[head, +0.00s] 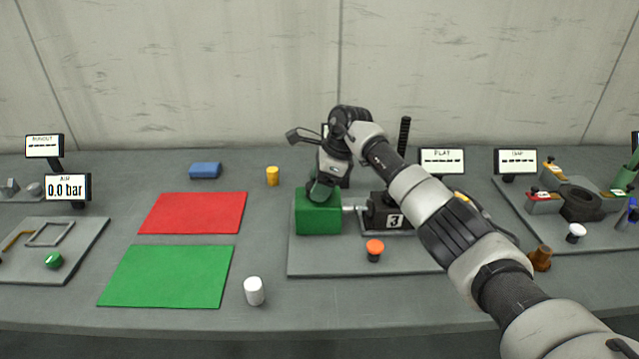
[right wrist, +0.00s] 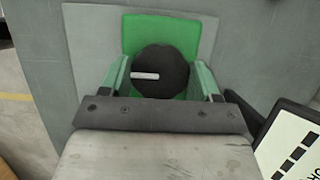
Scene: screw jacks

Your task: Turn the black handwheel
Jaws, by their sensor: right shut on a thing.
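The black handwheel (right wrist: 167,62) is a round knob with a white bar mark that lies level, left of its centre, in the right wrist view. It sits over a bright green block (right wrist: 160,32). My right gripper (right wrist: 160,78) is shut on the handwheel, one greenish finger on either side. In the head view, my right gripper (head: 321,188) points down at the top of the green block (head: 318,214), and I cannot make out the handwheel there. My left gripper is not in view.
A black unit marked 3 (head: 376,220) and an orange-topped button (head: 375,247) share the grey plate (head: 320,268). A display reading PLAY (head: 442,161) stands behind. Red (head: 194,213) and green (head: 167,277) mats and a white cylinder (head: 254,291) lie left.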

